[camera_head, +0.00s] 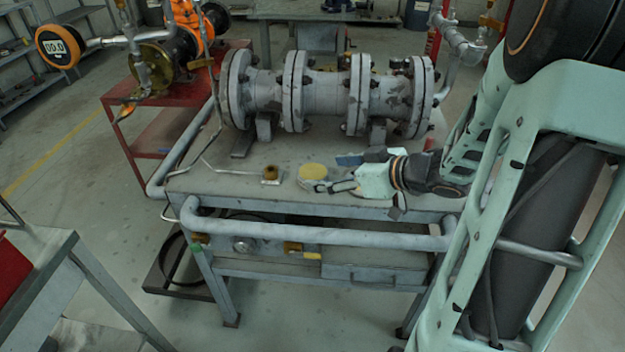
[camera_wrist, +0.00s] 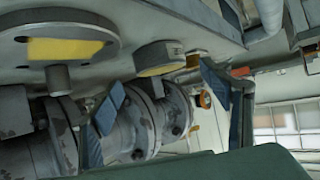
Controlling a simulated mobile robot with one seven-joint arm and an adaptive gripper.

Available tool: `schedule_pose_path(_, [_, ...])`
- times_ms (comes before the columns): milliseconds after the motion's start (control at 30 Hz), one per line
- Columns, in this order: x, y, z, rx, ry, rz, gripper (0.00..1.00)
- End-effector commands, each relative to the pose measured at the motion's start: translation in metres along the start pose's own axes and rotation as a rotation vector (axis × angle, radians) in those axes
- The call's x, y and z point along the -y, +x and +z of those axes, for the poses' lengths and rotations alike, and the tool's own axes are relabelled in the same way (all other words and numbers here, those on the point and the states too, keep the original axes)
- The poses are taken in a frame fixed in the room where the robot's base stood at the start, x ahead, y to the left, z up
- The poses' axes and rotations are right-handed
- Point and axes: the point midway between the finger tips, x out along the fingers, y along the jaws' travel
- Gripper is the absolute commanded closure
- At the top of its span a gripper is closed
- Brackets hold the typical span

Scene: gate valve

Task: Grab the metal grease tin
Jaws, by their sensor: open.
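The metal grease tin (camera_head: 313,172), a low round tin with a yellow top, sits on the grey workbench near its front edge in the head view. What looks like the same tin shows in the wrist view (camera_wrist: 160,60), where the scene is turned over. My gripper (camera_head: 333,173) is low over the bench, right of the tin, with its fingers pointing left towards it. The fingers are open with nothing held. The near finger overlaps the tin's lower right edge in the picture; I cannot tell whether it touches.
The flanged pipe valve (camera_head: 325,92) lies along the back of the bench. A small brass piece (camera_head: 270,174) sits left of the tin. A tubular rail (camera_head: 320,236) runs along the bench front. A red cart (camera_head: 150,150) stands at the left.

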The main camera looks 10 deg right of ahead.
Motion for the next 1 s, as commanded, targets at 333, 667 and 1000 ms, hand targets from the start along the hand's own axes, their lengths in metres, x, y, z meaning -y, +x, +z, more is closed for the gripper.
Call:
schedule_pose_path(333, [0.002,0.032,0.004,-0.001,-0.001,-0.002,0.29])
schedule_pose_path(667, [0.002,0.056,0.000,0.000,0.000,0.001,0.29])
schedule_pose_path(1000, [0.002,0.056,0.000,0.000,0.000,0.001,0.57])
